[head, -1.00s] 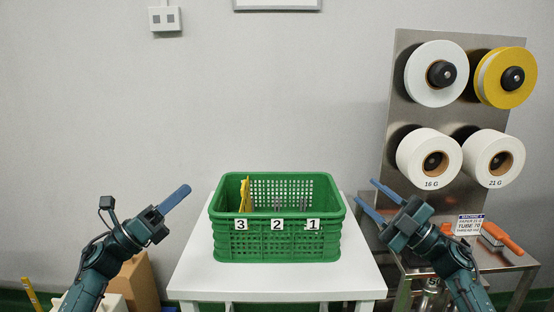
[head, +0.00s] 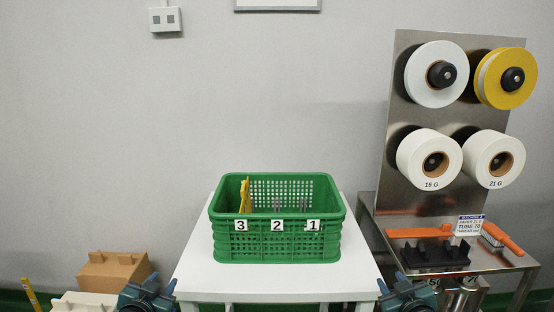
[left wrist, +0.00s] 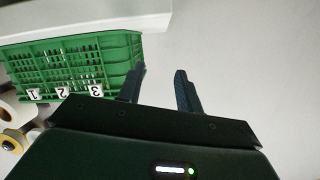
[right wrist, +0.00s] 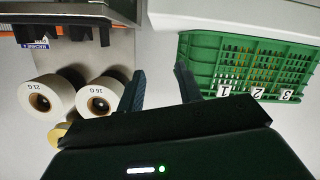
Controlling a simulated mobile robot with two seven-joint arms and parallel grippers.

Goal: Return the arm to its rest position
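My left gripper (head: 148,294) is low at the bottom edge of the head view, left of the white table's front. In the left wrist view its two fingers (left wrist: 160,88) stand apart with nothing between them. My right gripper (head: 408,292) is low at the bottom edge, right of the table's front. In the right wrist view its fingers (right wrist: 158,88) are apart and empty. Both grippers are clear of the green crate (head: 277,248), which stands on the white table (head: 190,265). Most of both arms is out of the head view.
The crate has labels 3, 2, 1 and a yellow item (head: 244,195) inside. At right, a steel stand (head: 400,200) carries several rolls, a black fixture (head: 434,255), orange-handled tools (head: 502,238) and a sign (head: 469,225). A cardboard box (head: 112,275) is at left.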

